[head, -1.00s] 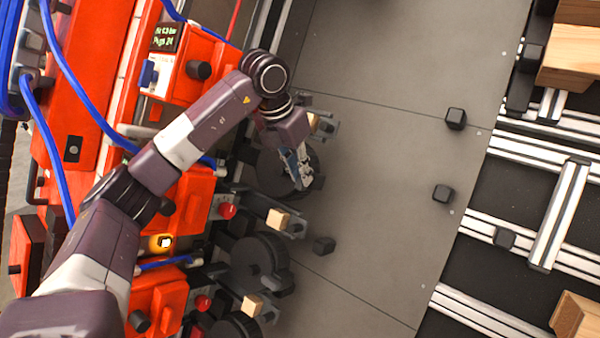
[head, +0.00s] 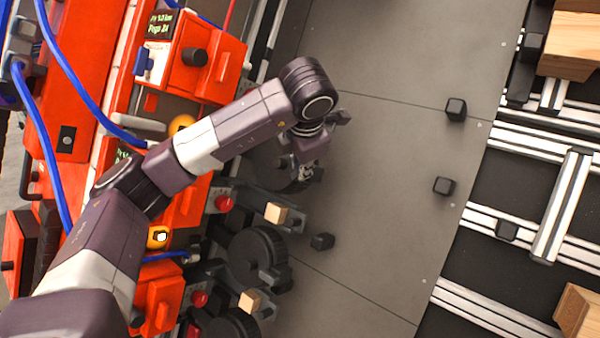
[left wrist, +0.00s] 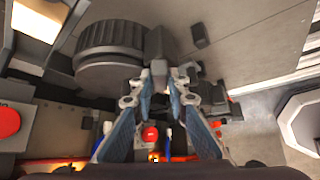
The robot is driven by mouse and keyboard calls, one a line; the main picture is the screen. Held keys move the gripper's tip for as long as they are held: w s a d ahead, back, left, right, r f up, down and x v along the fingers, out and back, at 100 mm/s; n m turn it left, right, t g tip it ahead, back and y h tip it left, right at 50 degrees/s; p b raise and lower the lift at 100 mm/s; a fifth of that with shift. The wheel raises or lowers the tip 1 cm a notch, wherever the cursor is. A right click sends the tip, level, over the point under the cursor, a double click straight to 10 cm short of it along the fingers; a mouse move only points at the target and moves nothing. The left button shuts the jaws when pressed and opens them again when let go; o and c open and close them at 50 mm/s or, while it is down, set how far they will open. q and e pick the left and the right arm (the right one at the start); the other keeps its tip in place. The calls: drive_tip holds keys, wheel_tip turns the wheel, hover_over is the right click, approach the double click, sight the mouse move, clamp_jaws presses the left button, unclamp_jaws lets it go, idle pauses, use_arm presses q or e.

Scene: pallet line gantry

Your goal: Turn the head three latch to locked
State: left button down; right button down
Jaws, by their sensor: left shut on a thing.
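My left gripper (head: 304,174) reaches over the upper black round head (head: 266,168), at that head's right edge. Its fingers, also in the left wrist view (left wrist: 159,82), are closed in on a small grey latch part (left wrist: 158,66) beside the black ribbed drum (left wrist: 110,48). The gripper and wrist hide most of this latch in the head view. No label shows which head is number three. I cannot read the latch's exact angle. My right gripper is in neither view.
Another black head (head: 256,255) with its own latch stands below, near red housings (head: 180,205) and wooden blocks (head: 276,213). Blue hoses cross the left side. The grey floor plate (head: 385,230) on the right is mostly clear, with small black blocks (head: 444,186).

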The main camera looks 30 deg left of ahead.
use_arm(q)
drive_tip(key=shift+s+d+f+m+t+y+b, duration=0.15)
drive_tip(key=shift+m+t+y+b, duration=0.6)
drive_tip(key=shift+m+b, duration=1.1)
drive_tip(key=shift+s+d+f+m+t+y+b, duration=0.1)
drive_tip(key=shift+f+m+t+y+b, duration=0.45)
drive_tip(key=shift+b, duration=2.2)
drive_tip(key=shift+s+d+r+m+t+y+b, duration=0.1)
drive_tip(key=shift+m+t+y+b, duration=0.6)
drive_tip(key=shift+m+t+b, duration=0.95)
drive_tip(key=shift+g+b, duration=0.45)
drive_tip(key=shift+b, duration=0.25)
drive_tip(key=c, duration=1.9)
unclamp_jaws()
